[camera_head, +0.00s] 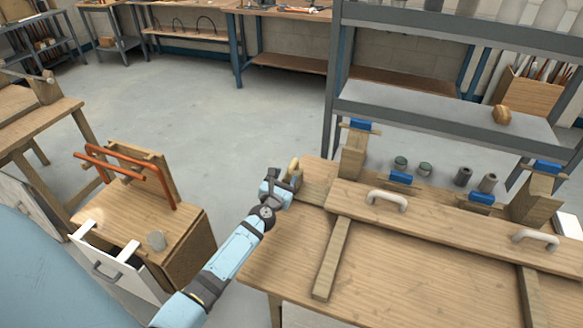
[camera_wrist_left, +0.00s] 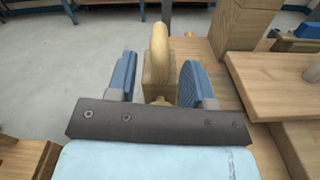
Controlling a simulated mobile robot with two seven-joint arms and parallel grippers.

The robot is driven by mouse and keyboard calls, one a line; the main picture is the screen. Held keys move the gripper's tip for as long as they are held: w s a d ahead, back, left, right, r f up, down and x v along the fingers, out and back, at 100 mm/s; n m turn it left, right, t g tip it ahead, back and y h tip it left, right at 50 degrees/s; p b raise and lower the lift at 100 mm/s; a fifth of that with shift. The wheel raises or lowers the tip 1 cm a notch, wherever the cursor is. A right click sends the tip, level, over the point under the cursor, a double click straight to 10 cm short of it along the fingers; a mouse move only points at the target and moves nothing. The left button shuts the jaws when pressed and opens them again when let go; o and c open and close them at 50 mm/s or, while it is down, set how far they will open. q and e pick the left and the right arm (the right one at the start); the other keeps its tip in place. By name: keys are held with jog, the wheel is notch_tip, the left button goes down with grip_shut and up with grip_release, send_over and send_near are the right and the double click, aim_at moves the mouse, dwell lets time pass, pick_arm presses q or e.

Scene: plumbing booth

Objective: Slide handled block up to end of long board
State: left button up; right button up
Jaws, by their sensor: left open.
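The long board (camera_head: 455,228) lies across the workbench and has two pale handles on top. The handled block (camera_head: 295,168) stands at the left end of the bench, near the board's left end, partly hidden by my gripper. In the left wrist view the handled block (camera_wrist_left: 156,68) has a rounded wooden handle standing up between the fingers. My left gripper (camera_head: 281,182) is at the block, open, with its blue fingers (camera_wrist_left: 156,82) on either side of it. Gaps show between the fingers and the block. The long board (camera_wrist_left: 270,85) is right of the gripper there. My right gripper is not in view.
Wooden posts with blue clamps (camera_head: 361,126) stand behind the board. Several small cylinders (camera_head: 463,176) stand between them. Narrow wooden strips (camera_head: 332,260) lie on the workbench (camera_head: 415,280) in front. A grey shelf rack (camera_head: 430,112) is behind. A wooden cabinet (camera_head: 150,225) is at left.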

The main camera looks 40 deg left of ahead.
aim_at(289, 172)
pick_arm(q)
jog(key=x, duration=0.5)
jog(key=shift+w+a, duration=0.1)
jog(key=shift+w, duration=0.1)
